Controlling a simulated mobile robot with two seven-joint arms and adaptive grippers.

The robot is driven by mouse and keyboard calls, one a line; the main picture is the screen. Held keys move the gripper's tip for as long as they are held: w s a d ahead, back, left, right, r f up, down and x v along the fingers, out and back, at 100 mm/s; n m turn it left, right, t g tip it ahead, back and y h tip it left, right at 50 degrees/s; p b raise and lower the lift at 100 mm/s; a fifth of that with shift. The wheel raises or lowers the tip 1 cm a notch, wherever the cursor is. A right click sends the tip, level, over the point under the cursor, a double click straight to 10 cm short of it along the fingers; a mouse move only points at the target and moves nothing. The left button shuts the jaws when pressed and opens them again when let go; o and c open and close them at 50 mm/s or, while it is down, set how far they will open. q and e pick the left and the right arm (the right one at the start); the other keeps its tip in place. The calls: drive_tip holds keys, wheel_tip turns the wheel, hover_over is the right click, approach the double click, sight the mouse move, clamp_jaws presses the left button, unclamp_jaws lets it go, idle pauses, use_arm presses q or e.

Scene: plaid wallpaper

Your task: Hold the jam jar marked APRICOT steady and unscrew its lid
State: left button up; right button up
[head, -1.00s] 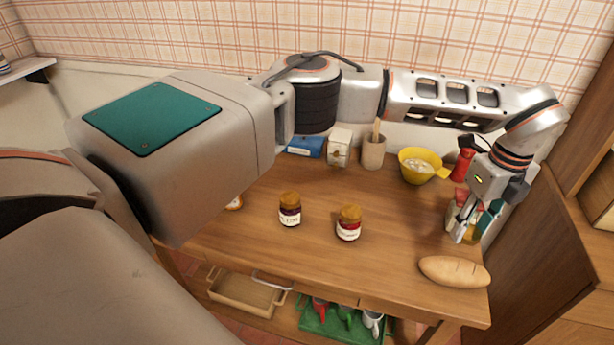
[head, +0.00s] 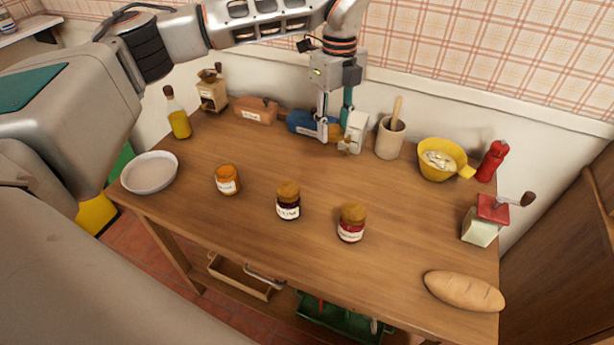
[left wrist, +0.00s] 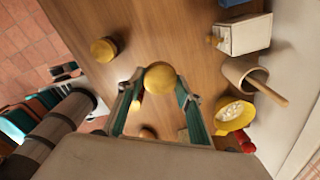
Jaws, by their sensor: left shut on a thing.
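The apricot jar (head: 228,180) appears to be the orange one with the partly legible label, standing upright on the table in the head view. My left gripper (head: 335,132) is at the back of the table, apart from that jar. It is shut on a round ochre thing, which shows as a yellow dome (left wrist: 160,76) between the fingers in the left wrist view. It resembles a jar lid; whether a jar is under it I cannot tell.
A plum jar (head: 288,202) and a red jam jar (head: 352,223) stand mid-table. A white box (head: 354,130), mortar (head: 390,138), yellow bowl (head: 437,172) and blue packet (head: 302,121) line the back. A plate (head: 150,173) is left, bread (head: 464,291) right. The front middle is clear.

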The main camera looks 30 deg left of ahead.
use_arm(q)
drive_tip(key=s+a+r+n, duration=0.2)
drive_tip(key=s+a, duration=0.1)
drive_tip(key=a, duration=0.9)
drive_tip(key=b, duration=0.2)
hover_over(283, 179)
wheel_tip(283, 179, down, 15)
drive_tip(key=shift+s+f, duration=0.1)
wheel_tip(283, 179, down, 4)
drive_tip(key=shift+d+f, duration=0.1)
drive_tip(key=shift+f, duration=0.2)
drive_tip(key=shift+f, duration=0.1)
drive_tip(key=o, duration=1.2)
drive_tip(key=shift+o, duration=0.2)
